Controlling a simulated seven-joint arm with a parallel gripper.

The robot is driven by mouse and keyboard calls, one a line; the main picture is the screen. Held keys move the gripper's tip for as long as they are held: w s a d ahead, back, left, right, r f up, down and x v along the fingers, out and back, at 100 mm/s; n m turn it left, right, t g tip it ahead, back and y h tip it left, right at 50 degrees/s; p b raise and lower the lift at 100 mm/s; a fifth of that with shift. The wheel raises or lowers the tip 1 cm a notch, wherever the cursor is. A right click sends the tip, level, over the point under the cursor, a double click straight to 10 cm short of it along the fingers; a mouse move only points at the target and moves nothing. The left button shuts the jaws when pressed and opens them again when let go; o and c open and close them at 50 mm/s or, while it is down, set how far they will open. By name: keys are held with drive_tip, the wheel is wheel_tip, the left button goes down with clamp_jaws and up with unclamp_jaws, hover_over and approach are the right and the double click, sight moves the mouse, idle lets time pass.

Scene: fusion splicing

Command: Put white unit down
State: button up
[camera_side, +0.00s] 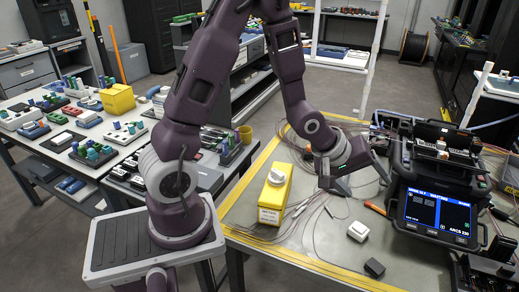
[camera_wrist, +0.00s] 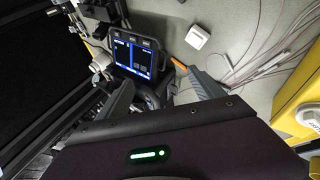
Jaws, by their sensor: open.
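The white unit (camera_side: 358,231) is a small white square block lying on the grey table top, in front of the splicer's left side. It also shows in the wrist view (camera_wrist: 197,37), near the top and beyond my fingers. My gripper (camera_side: 383,176) is above the table, up and to the right of the white unit in the side view, and apart from it. In the wrist view my gripper (camera_wrist: 163,90) has its two grey fingers spread with nothing held between them.
The black splicer (camera_side: 437,190) with a lit blue screen stands to the right. A yellow box (camera_side: 268,215) with a white top stands left. A small dark block (camera_side: 375,268) lies near the front. Loose fibre cables and an orange-tipped tool (camera_side: 375,208) lie on the table.

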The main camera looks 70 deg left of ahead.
drive_tip(key=s+r+m+g+y, duration=0.1)
drive_tip(key=s+r+m+y, duration=0.1)
drive_tip(key=s+r+m, duration=0.55)
drive_tip(key=s+r+m+g, duration=0.1)
drive_tip(key=s+r, duration=0.3)
drive_tip(key=s, duration=0.5)
drive_tip(key=s+r+m+h, duration=0.1)
drive_tip(key=s+r+m, duration=0.3)
drive_tip(key=s, duration=0.5)
drive_tip(key=shift+d+g, duration=0.3)
drive_tip(key=shift+g, duration=0.1)
drive_tip(key=shift+s, duration=0.1)
